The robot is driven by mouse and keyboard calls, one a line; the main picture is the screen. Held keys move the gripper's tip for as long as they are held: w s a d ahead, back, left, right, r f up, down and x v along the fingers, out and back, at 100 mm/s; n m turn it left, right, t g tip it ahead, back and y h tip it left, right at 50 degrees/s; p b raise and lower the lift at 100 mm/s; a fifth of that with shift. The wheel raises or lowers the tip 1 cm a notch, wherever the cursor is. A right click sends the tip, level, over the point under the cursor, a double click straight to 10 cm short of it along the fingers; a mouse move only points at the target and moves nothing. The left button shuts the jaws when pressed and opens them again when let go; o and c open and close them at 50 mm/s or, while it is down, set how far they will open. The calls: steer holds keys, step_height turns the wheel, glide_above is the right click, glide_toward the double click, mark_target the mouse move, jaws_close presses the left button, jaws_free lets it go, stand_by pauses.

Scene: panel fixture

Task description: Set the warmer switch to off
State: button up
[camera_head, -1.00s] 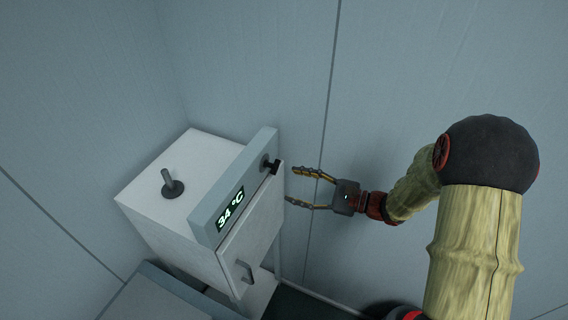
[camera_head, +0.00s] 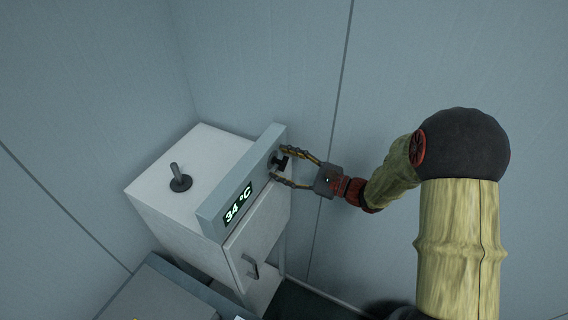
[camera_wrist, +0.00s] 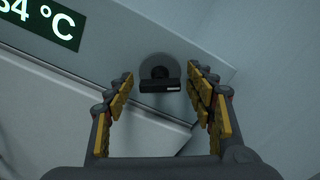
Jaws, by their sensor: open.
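The warmer (camera_head: 215,165) is a pale box with a grey front panel and a green display (camera_head: 238,203) reading 34 °C. Its switch (camera_wrist: 159,84) is a dark knob with a bar handle and a pale mark, on a round grey plate (camera_wrist: 160,65). In the head view the switch (camera_head: 279,162) sits at the panel's right end, partly hidden by my fingers. My gripper (camera_head: 281,166) is open, its fingers on either side of the switch. In the wrist view the bar lies between the fingertips (camera_wrist: 160,80), with a gap on both sides.
A lever (camera_head: 180,178) stands upright on the box's top. A door with a handle (camera_head: 251,266) is below the display. A wall (camera_head: 420,60) rises close behind and to the right. A grey surface (camera_head: 150,295) lies at lower left.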

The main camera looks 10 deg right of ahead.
steer(key=shift+c, duration=0.4)
steer(key=c, duration=1.1)
steer(key=shift+f+b, duration=0.1)
steer(key=shift+b, duration=0.25)
steer(key=n+b, duration=0.2)
steer(key=b, duration=0.2)
steer(key=shift+f+n, duration=0.2)
steer(key=shift+n, duration=0.2)
steer(key=n+b, duration=0.3)
steer(key=b, duration=0.3)
steer(key=shift+f, duration=0.1)
steer(key=n+b, duration=0.5)
steer(key=b, duration=0.5)
steer(key=shift+r+n+b, duration=0.2)
steer(key=shift+n+b, duration=0.3)
steer(key=shift+b, duration=0.4)
steer(key=shift+r, duration=0.1)
